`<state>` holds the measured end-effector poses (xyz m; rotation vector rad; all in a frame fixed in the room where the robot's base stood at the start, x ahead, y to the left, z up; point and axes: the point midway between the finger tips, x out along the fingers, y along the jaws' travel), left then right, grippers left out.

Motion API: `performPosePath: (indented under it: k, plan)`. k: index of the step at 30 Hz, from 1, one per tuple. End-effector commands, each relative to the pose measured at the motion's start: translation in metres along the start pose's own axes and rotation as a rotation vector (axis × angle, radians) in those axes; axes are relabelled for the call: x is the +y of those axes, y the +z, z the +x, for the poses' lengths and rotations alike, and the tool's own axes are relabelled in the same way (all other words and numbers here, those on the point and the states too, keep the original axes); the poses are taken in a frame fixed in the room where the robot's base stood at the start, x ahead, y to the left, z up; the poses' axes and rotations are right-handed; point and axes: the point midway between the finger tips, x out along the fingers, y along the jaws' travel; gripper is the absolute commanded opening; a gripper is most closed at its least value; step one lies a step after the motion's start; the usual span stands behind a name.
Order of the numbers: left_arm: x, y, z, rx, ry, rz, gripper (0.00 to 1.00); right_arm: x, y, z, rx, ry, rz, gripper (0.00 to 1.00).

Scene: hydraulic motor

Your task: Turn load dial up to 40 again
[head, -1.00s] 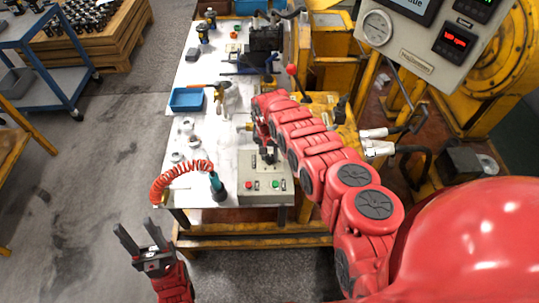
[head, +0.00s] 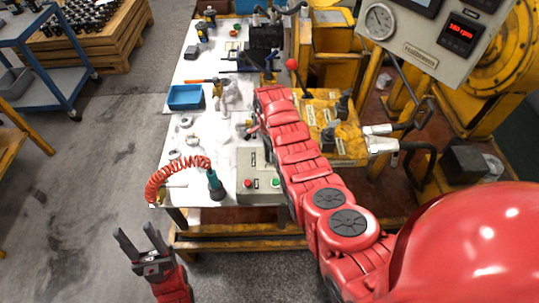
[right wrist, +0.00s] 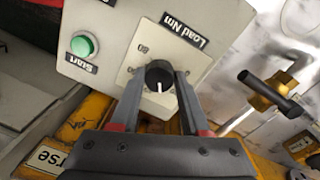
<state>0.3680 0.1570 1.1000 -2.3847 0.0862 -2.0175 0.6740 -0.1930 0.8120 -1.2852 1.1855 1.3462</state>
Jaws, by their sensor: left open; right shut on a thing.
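The load dial is a black round knob (right wrist: 159,74) on a pale plate lettered "Load Nm", which appears upside down in the right wrist view. A white mark on the knob points toward the bottom of that view. My right gripper (right wrist: 163,82) is shut on the knob, one finger on each side. In the head view my right arm hides the dial and covers part of the grey control box (head: 247,164). My left gripper (head: 141,241) is open and empty, off the table's front left corner.
A green Start button (right wrist: 84,44) sits beside the dial plate. A red button (head: 248,183) shows on the box in the head view. A coiled red hose (head: 178,170) and a blue tray (head: 186,97) are on the table. A meter panel (head: 420,45) hangs upper right.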

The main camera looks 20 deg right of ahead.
Motion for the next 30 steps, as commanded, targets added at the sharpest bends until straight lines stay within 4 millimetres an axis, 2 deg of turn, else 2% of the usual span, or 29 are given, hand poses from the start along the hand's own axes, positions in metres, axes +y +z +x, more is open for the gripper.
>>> performPosePath:
  k: [6,15,30]
  plan:
    - [0.0004,0.0012,-0.0074,0.000,0.000,0.000,0.50,-0.0003,-0.0007,0.0010,-0.010,-0.001,0.202,0.00]
    - [0.0003,0.0011,-0.0065,0.000,0.000,0.000,0.50,0.0004,-0.0010,0.0000,-0.024,0.002,0.437,0.00]
    - [0.0002,0.0006,-0.0040,0.000,0.000,0.000,0.50,0.0000,-0.0013,0.0004,-0.033,0.000,0.606,0.00]
